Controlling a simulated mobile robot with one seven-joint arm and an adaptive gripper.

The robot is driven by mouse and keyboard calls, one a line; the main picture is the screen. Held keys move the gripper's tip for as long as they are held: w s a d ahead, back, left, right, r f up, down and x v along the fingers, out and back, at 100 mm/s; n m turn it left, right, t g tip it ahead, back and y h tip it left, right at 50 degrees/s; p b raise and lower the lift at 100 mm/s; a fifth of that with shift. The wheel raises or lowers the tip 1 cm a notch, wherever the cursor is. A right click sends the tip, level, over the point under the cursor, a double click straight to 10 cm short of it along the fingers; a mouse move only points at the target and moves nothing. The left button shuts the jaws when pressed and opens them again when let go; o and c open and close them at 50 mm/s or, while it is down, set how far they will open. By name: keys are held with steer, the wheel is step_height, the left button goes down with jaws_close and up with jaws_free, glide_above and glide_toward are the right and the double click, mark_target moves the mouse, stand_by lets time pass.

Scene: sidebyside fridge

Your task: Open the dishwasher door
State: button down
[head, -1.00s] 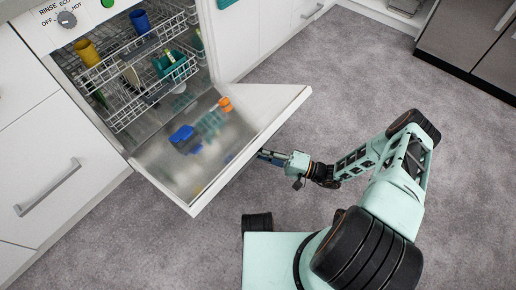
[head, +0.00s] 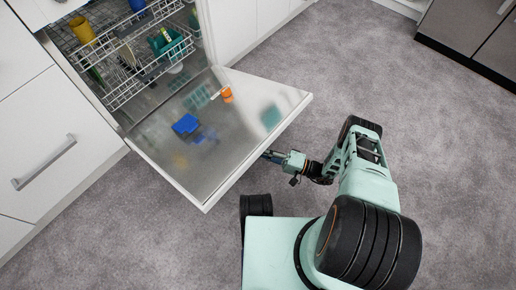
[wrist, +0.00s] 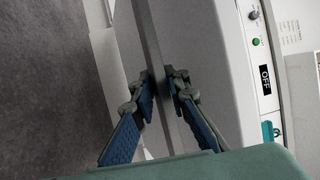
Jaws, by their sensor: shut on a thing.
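The dishwasher door (head: 236,140) is swung far down, close to level, with its shiny inner face up. The dishwasher's inside and racks are exposed behind it. My gripper (head: 268,155) reaches in from the right, low at the door's right-hand outer edge, and its fingertips are partly hidden under the door in the head view. In the wrist view, the blue-padded fingers of my gripper (wrist: 163,95) are shut on a long grey bar, the door handle (wrist: 150,40), with one finger on each side of it.
Wire racks (head: 130,60) hold cups and dishes. A blue item (head: 185,125) and an orange item (head: 227,95) lie on the door's inner face. A drawer with a grey handle (head: 45,162) is at the left. Grey floor (head: 350,60) is clear at the upper right.

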mark_target(266, 141)
steer(key=shift+d+f, duration=0.1)
stand_by(0.3)
steer(key=c, duration=1.9)
jaws_free()
steer(key=shift+r, duration=5.2)
steer(key=shift+d+f, duration=0.1)
